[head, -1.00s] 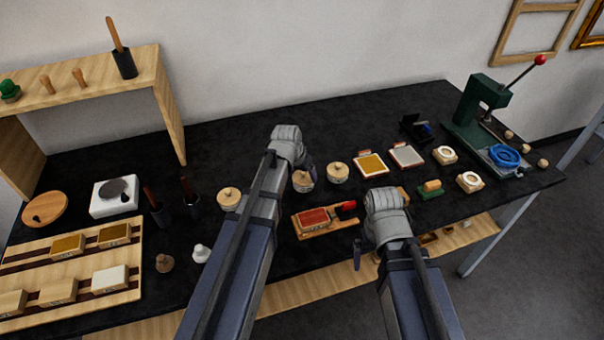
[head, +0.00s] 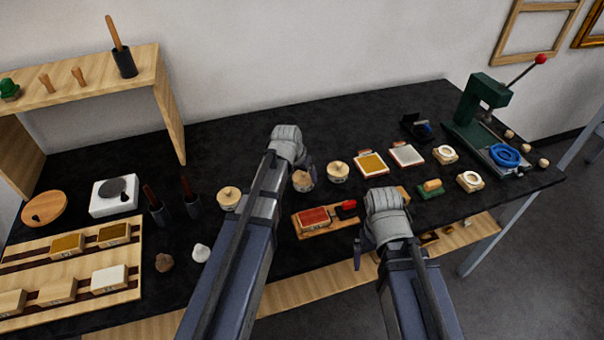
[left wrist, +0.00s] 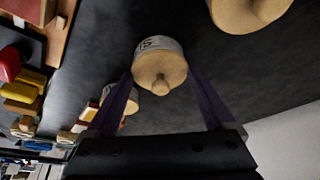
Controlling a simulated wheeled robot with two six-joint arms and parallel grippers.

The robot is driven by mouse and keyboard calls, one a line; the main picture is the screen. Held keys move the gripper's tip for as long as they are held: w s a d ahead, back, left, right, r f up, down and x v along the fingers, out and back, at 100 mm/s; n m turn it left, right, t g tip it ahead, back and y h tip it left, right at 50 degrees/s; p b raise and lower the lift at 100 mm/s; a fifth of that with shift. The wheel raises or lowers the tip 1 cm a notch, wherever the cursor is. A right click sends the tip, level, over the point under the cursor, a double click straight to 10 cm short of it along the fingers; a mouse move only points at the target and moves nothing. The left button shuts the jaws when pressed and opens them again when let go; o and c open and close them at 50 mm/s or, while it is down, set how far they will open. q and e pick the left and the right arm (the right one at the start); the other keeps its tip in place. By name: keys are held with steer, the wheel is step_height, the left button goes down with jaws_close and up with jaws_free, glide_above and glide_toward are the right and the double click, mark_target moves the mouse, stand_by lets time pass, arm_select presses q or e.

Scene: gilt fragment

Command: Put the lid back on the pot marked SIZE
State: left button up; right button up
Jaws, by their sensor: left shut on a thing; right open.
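Three round pale pots with tan knobbed lids stand on the black bench: a left pot (head: 229,199), a middle pot (head: 303,182) and a right pot (head: 338,172). My left gripper (left wrist: 160,74) is shut on a tan lid (left wrist: 172,68), its fingers on either side. The lid sits at the mouth of a pale pot (left wrist: 152,43) with dark lettering, only partly readable. I cannot tell whether it is fully seated. In the head view my left gripper (head: 308,165) is mostly hidden behind its wrist, at the middle pot. My right gripper (head: 358,247) is open and empty near the front edge.
A wooden tray with a red pad (head: 314,218) lies in front of the pots. Brush holders (head: 160,214) stand left, framed pads (head: 371,164) right. A green press (head: 485,105) stands far right. The bench behind the pots is clear.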

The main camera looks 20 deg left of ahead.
stand_by(0.3)
arm_select(q)
steer(key=o, duration=1)
steer(key=shift+o, duration=0.2)
steer(key=shift+r+p, duration=3.55)
jaws_close()
steer(key=shift+f+b, duration=0.35)
steer(key=shift+f, duration=0.05)
